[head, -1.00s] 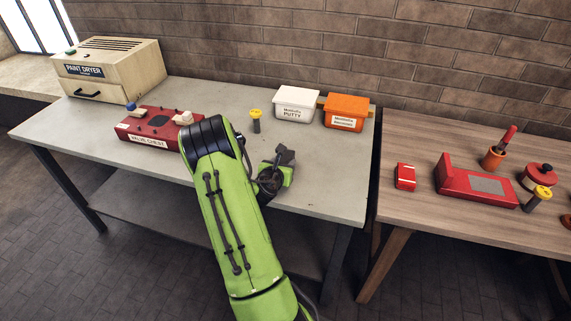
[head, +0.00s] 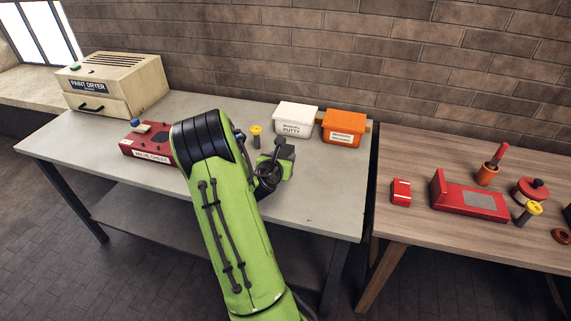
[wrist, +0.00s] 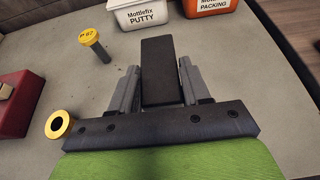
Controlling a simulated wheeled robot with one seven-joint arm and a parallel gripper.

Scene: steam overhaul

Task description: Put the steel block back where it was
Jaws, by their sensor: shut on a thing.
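My gripper (wrist: 158,88) is shut on the steel block (wrist: 158,62), a dark oblong block that stands out between the two grey fingers in the wrist view. In the head view my gripper (head: 280,168) is over the right part of the grey table (head: 315,200), in front of the white putty tub. The block is small and partly hidden by the gripper there. I cannot tell whether it touches the table.
A yellow-capped peg (wrist: 91,38) and a yellow ring (wrist: 59,124) are left of my gripper. White (head: 295,119) and orange (head: 344,128) tubs stand behind. A red valve chest (head: 150,150) and paint dryer (head: 110,85) are left. A wooden table (head: 400,235) holds red parts.

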